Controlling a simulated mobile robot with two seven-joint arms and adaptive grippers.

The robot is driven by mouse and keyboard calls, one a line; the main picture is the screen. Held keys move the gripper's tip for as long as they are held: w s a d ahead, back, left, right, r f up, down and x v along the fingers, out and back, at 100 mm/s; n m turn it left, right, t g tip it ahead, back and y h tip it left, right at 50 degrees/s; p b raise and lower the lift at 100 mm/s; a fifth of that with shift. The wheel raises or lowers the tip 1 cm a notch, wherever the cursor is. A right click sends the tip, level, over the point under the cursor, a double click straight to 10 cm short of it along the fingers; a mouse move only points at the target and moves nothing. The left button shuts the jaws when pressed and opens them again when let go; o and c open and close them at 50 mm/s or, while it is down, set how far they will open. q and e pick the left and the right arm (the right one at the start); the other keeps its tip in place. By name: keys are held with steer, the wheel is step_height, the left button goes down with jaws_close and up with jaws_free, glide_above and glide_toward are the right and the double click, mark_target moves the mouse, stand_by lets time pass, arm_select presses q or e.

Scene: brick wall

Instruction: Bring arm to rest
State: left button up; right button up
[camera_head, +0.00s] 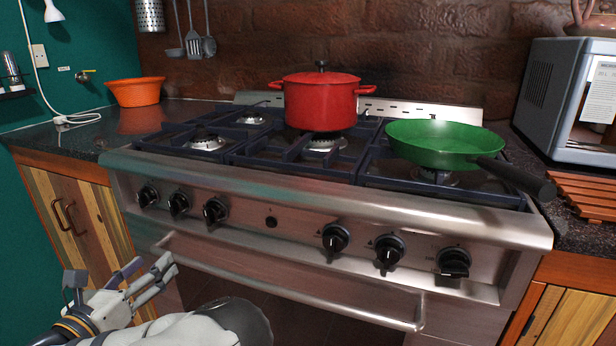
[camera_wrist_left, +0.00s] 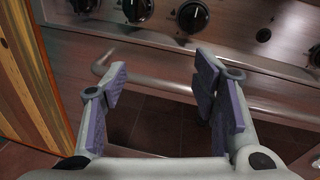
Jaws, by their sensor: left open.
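My left gripper (camera_head: 150,277) is at the lower left of the head view, in front of the stove (camera_head: 230,235). It is open and empty. In the left wrist view its two fingers (camera_wrist_left: 158,95) stand wide apart, with the end of the oven handle (camera_wrist_left: 150,78) and the dark floor showing between and beyond them. I cannot tell whether a finger touches the handle. My left arm's white links show at the bottom of the head view. My right gripper is in neither view.
A red pot (camera_head: 320,100) and a green pan (camera_head: 440,145) sit on the stove's grates. The pan's dark handle (camera_head: 515,178) reaches past the front right. Black knobs (camera_head: 335,240) stick out of the front panel. An orange bowl (camera_head: 135,92) and a microwave (camera_head: 560,95) flank the stove.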

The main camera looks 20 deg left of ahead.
arm_select(q)
steer(key=s+a+f+n+g+y+p, duration=0.25)
steer(key=s+f+n+g, duration=0.3)
steer(key=s+n, duration=0.4)
steer(key=s+a+f+n+g+y+p, duration=0.1)
steer(key=s+a+f+n+g+y, duration=0.3)
steer(key=s+f+n, duration=0.45)
steer(key=s+d+n+g+h+p, duration=0.1)
steer(key=s+d+n+g+h, duration=0.3)
steer(key=s+d+n, duration=0.4)
steer(key=s+d+f+n+g+h+p, duration=0.1)
steer(key=s+d+n+g+h, duration=0.3)
steer(key=s+d, duration=0.9)
steer(key=d+n+g+p, duration=0.1)
steer(key=d+n+g, duration=0.1)
steer(key=d+n, duration=0.1)
steer(key=shift+d+f+n, duration=0.25)
steer(key=shift+d+n, duration=0.15)
steer(key=shift+d, duration=0.05)
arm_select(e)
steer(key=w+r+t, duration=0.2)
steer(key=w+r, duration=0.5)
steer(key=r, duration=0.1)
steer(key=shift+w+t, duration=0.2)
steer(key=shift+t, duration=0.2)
arm_select(q)
steer(key=shift+s, duration=0.1)
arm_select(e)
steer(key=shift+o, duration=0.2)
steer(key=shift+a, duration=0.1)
